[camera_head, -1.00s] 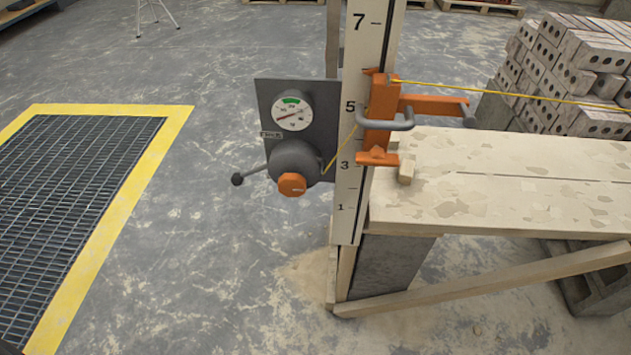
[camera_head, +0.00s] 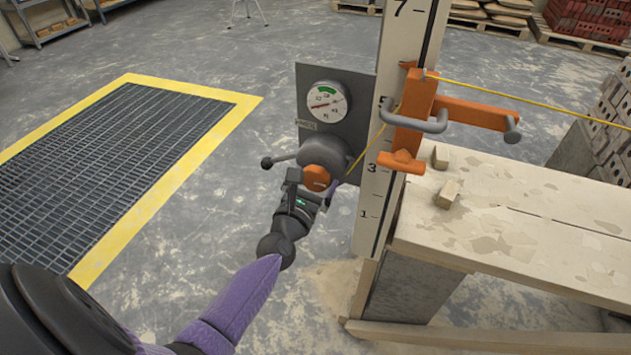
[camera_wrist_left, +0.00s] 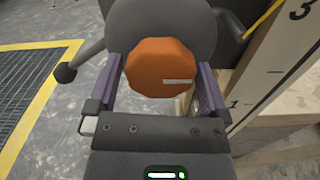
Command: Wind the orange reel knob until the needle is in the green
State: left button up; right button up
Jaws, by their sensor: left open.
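The orange reel knob (camera_head: 316,178) sits on the front of a round grey reel (camera_head: 322,152) under the dial. It fills the middle of the left wrist view (camera_wrist_left: 160,68), its white mark towards the right. The round white dial (camera_head: 327,101) has a green band at its top. Its thin red needle lies nearly level across the face, apart from the green band. My left gripper (camera_head: 306,187) is at the knob. In the left wrist view its open fingers (camera_wrist_left: 160,82) stand either side of the knob; I cannot tell if they touch it. My right gripper is not in view.
A grey crank lever (camera_head: 267,162) sticks out left of the reel. A numbered white post (camera_head: 373,200) stands close on the right, with an orange bracket (camera_head: 413,115) and yellow line. A plank bench (camera_head: 520,235) extends right. Open floor and a yellow-edged grate (camera_head: 110,130) lie left.

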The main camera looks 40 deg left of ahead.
pick_arm(q)
jog(key=shift+w, duration=0.2)
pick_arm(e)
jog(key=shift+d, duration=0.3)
pick_arm(q)
jog(key=c, duration=1)
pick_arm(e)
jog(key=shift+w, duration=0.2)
